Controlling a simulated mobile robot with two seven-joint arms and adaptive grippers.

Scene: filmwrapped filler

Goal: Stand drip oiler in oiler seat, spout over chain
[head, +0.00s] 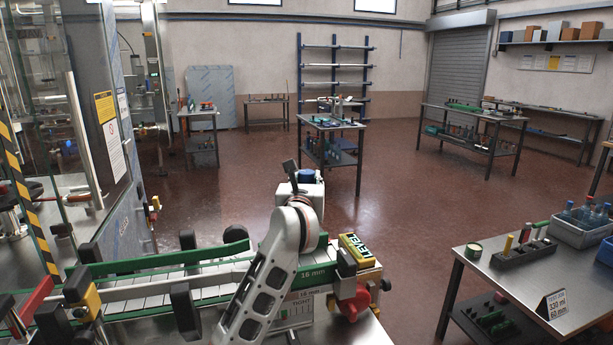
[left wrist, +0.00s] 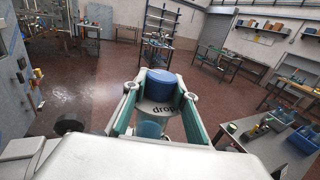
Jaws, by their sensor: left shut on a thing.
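The drip oiler shows in the left wrist view as a grey-white body with dark lettering and a blue cap (left wrist: 168,84). My left gripper (left wrist: 161,95) is shut on it, one teal finger on each side. In the head view only the oiler's blue cap (head: 306,175) shows clearly beyond my white wrist, above the far side of the conveyor end. The slatted white chain (head: 150,288) runs between green guide rails at the lower left. My arm hides part of it. I cannot make out the oiler seat. My right gripper is in neither view.
A yellow lettered block (head: 356,249) and a red knob (head: 355,303) sit at the conveyor's right end. A steel table (head: 510,283) with a tool block and a grey crate (head: 583,228) stands at right. Open floor lies between.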

